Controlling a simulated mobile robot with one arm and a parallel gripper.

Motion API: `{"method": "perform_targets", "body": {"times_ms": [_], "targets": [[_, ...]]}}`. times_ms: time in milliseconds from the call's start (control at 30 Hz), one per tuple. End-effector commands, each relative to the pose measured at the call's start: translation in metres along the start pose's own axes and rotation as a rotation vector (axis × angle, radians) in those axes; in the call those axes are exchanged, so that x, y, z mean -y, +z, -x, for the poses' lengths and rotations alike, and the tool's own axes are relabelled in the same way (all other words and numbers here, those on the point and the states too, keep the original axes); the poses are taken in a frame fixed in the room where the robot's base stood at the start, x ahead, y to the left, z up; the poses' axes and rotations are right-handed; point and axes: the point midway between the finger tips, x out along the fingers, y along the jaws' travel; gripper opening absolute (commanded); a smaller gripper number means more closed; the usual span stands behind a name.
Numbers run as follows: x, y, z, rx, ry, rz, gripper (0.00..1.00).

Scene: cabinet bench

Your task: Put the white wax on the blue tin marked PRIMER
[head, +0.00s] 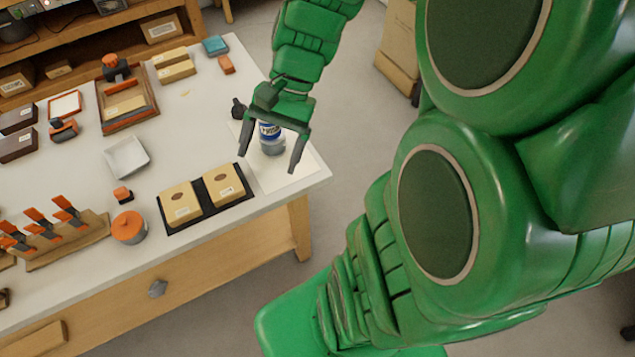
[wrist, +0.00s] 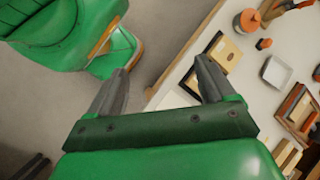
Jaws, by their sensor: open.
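My gripper (head: 267,163) is open over the right end of the bench, its fingers pointing down. It also shows in the wrist view (wrist: 162,65), with nothing between the fingers there. In the head view a small round container with a blue and white label (head: 271,139) stands upright, seen between the fingers. Its upper part is hidden by my gripper, and its lettering is too small to read. I cannot tell if it is the PRIMER tin or the white wax. I can make out no other clear candidate for either one.
The container is on a white sheet (head: 301,171) near the bench's right edge. Beside it lie a black tray (head: 208,206) with two tan boxes and a small black object (head: 238,108). A white square dish (head: 127,157) and an orange-lidded jar (head: 129,228) stand farther left.

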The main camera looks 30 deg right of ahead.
Motion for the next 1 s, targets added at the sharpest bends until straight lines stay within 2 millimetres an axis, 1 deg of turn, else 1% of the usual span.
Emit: {"method": "perform_targets", "body": {"times_ms": [33,200,500,700,833,1000], "targets": [[-0.004,0.01,-0.002,-0.018,0.033,0.046,0.83],[-0.024,0.035,-0.005,-0.078,0.15,0.199,0.83],[-0.063,0.067,-0.001,-0.182,0.343,0.46,0.83],[-0.084,0.077,0.005,-0.238,0.438,0.579,0.83],[-0.09,0.08,0.007,-0.253,0.465,0.616,0.83],[-0.092,0.08,0.008,-0.257,0.473,0.627,0.83]]}}
